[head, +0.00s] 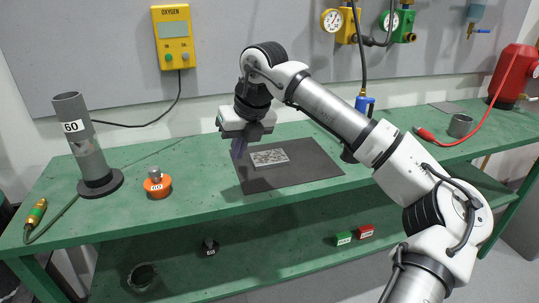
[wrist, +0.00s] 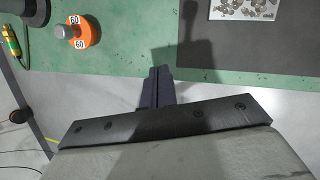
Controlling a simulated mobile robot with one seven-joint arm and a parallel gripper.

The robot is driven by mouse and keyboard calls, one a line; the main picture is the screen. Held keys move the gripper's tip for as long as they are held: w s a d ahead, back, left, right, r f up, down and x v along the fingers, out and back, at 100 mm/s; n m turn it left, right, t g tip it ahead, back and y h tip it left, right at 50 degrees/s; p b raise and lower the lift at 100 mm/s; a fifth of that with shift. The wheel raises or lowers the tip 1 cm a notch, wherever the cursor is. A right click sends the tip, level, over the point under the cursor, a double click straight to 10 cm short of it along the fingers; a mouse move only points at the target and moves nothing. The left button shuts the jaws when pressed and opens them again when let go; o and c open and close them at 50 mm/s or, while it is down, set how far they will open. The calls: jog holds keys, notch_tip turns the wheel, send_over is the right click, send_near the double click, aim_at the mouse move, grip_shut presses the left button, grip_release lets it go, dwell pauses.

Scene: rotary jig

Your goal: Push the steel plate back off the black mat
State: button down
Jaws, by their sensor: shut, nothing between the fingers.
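The steel plate (head: 269,157) is a small speckled grey rectangle lying flat on the black mat (head: 305,173), near the mat's back left part. It also shows at the top right of the wrist view (wrist: 245,9), on the dark mat (wrist: 250,50). My gripper (head: 238,150) is in the air at the mat's left edge, left of the plate and apart from it. In the wrist view my gripper (wrist: 158,72) has its fingers together, empty, over the front edge of the green bench, left of the mat.
An orange weight (head: 157,184) stands on the green bench (head: 210,195) left of the mat. A tall grey tube marked 60 (head: 90,150) stands farther left. A grey cup (head: 460,125) stands at right.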

aim_at(273, 171)
jog(key=w+d+m+h, duration=0.2)
jog(key=d+h, duration=0.1)
jog(key=d, duration=0.7)
jog(key=f, duration=0.3)
jog(key=w+f+p, duration=0.1)
jog(key=f, duration=0.2)
jog(key=w+f, duration=0.1)
jog(key=f, duration=0.2)
jog(key=shift+w+a, duration=0.2)
jog(key=shift+a, duration=0.2)
jog(key=w, duration=0.1)
jog(key=w+a+p, duration=0.1)
jog(key=shift+w+r+p, duration=0.2)
jog(key=shift+w+p, duration=0.1)
jog(key=shift+w, duration=0.05)
jog(key=shift+w+f, duration=0.15)
jog(key=shift+w, duration=0.45)
jog(key=shift+a, duration=0.1)
